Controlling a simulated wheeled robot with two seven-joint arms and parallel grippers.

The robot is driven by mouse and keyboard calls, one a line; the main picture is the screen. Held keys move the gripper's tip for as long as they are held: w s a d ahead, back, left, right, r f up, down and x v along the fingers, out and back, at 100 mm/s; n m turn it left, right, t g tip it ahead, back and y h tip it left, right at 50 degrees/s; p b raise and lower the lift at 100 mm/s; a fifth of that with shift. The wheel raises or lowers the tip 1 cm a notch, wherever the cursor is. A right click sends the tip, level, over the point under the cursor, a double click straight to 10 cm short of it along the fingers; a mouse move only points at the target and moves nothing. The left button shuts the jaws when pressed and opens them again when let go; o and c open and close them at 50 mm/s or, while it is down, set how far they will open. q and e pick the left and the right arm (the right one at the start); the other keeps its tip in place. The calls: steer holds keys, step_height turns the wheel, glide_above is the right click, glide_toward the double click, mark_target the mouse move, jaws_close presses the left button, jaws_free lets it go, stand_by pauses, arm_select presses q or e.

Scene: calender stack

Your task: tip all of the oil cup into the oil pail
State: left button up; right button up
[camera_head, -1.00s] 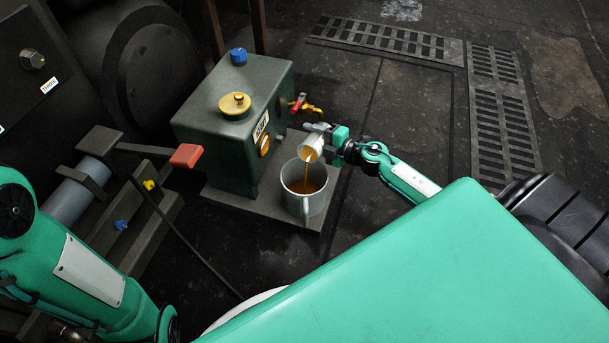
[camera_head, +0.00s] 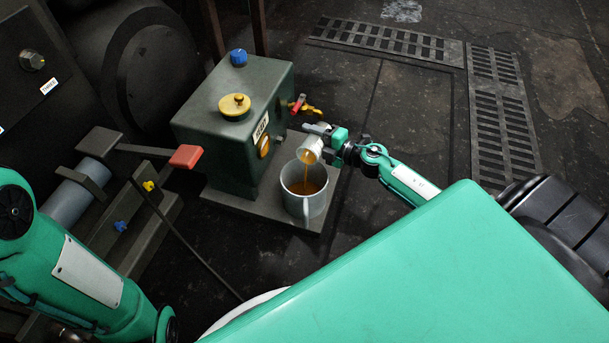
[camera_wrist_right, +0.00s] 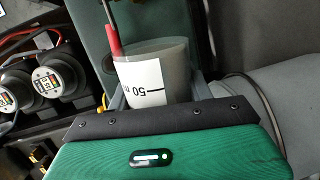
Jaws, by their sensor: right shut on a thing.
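The oil cup (camera_head: 308,150) is a small whitish cup tilted over the oil pail, with amber oil running from its lip. My right gripper (camera_head: 322,133) is shut on the cup. In the right wrist view the cup (camera_wrist_right: 153,72) sits between the jaws and shows a white label with a "50" mark. The oil pail (camera_head: 304,205) is a grey round vessel with a handle at its front, standing below the cup. Amber oil (camera_head: 305,186) shows inside it, and the stream falls within its rim. My left gripper is not in view; only my left arm shows.
The pail stands on a grey plate (camera_head: 240,203) beside a dark green tank (camera_head: 225,135) with yellow and blue caps. A red-handled tap (camera_head: 299,103) sticks out behind the cup. A red-ended lever (camera_head: 186,156) is at left.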

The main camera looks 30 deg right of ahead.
steer(key=shift+r+n, duration=0.25)
steer(key=shift+n, duration=0.05)
stand_by(0.4)
steer(key=shift+s+a+f+n+t+b, duration=0.2)
steer(key=shift+a+n+t+b, duration=0.1)
steer(key=shift+n+b, duration=0.4)
stand_by(0.6)
